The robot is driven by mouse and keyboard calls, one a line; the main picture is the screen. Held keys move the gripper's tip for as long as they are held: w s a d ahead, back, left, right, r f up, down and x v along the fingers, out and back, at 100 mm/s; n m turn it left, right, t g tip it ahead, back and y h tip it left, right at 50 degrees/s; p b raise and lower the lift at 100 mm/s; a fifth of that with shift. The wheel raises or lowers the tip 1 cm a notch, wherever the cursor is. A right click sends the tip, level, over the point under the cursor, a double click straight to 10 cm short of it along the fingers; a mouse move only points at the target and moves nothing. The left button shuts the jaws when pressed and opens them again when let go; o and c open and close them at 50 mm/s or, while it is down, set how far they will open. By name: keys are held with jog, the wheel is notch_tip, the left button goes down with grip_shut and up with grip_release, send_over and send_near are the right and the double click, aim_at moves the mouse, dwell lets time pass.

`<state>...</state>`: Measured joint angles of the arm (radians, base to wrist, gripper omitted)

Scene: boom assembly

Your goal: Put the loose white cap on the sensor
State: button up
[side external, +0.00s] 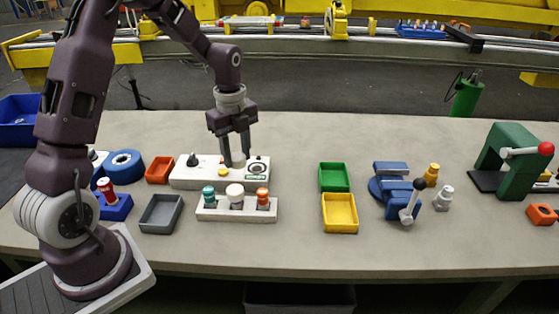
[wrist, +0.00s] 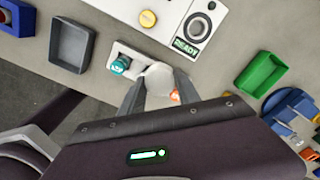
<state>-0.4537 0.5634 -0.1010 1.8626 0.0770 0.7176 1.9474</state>
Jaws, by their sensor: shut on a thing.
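My gripper (side external: 236,152) is shut on a small white cap (side external: 238,160), held in the air above the white sensor rack (side external: 222,213). In the wrist view the cap (wrist: 157,75) lies between the two fingertips (wrist: 160,88) and hides the middle of the rack. The rack holds a teal-topped piece (side external: 208,192) at left, a white-topped piece (side external: 235,191) in the middle and an orange-topped piece (side external: 262,195) at right. In the side view a gap shows between the held cap and the middle piece. I cannot tell their exact alignment.
A white panel (side external: 190,178) with a yellow button and a dial stands behind the rack. A grey tray (side external: 161,213) is at left; green (side external: 334,177) and yellow (side external: 340,213) trays are at right. A blue vise (side external: 391,185) stands farther right. Bare table lies between rack and trays.

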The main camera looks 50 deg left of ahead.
jog(key=n, duration=0.2)
send_near(208, 190)
jog(key=shift+w+f, duration=0.25)
jog(key=shift+s+a+f, duration=0.1)
jog(key=shift+s+f, duration=0.05)
jog(key=shift+s, duration=0.1)
jog(key=shift+f, duration=2.25)
jog(key=shift+f, duration=0.85)
jog(key=shift+f, duration=0.8)
jog(key=o, duration=1.4)
